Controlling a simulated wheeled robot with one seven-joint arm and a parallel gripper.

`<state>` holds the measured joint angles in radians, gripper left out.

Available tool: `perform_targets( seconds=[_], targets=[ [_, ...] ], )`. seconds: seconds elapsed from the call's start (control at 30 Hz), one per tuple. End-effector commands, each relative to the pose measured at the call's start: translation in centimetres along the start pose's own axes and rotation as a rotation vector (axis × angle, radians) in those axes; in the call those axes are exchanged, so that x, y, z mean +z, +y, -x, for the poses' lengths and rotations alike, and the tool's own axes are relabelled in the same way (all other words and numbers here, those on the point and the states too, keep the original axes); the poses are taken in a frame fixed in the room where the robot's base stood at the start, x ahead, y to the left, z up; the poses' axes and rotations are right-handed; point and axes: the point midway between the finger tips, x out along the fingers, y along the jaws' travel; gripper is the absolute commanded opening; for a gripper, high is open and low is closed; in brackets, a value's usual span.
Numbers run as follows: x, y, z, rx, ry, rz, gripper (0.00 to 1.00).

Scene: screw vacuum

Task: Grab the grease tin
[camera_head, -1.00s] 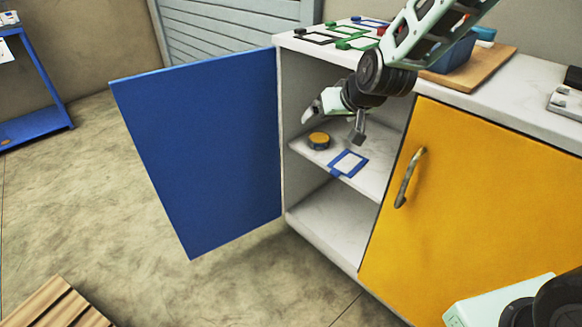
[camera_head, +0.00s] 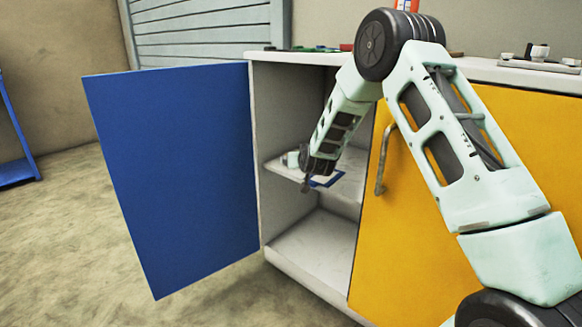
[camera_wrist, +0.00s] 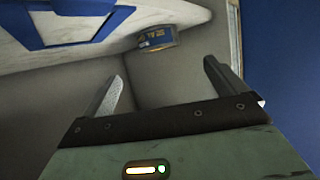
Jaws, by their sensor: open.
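The grease tin (camera_wrist: 158,38) is a short round tin with a dark blue side and a yellowish label. In the wrist view it sits on the white shelf, near the blue square outline (camera_wrist: 85,40). In the head view my gripper is inside the cabinet at shelf height.
The blue door (camera_head: 175,180) stands open on the left of the cabinet. The yellow door (camera_head: 470,220) with its handle (camera_head: 383,160) is closed on the right. The shelf (camera_head: 345,178) bounds the space around my gripper. The lower compartment (camera_head: 315,250) looks empty.

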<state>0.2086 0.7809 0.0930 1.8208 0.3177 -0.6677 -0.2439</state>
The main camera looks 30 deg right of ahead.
Motion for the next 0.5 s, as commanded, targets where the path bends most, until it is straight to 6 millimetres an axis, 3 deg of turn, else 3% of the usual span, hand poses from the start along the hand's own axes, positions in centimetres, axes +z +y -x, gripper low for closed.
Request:
perform_targets(
  seconds=[0.1, 0.3, 0.5],
  targets=[
    [0.5, 0.1, -2.8, 0.001, 0.0, -0.002, 0.96],
    [0.4, 0.0, -6.5, 0.0, 0.0, -0.002, 0.96],
    [0.1, 0.0, -8.0, -0.001, -0.001, 0.0, 0.96]
  ],
)
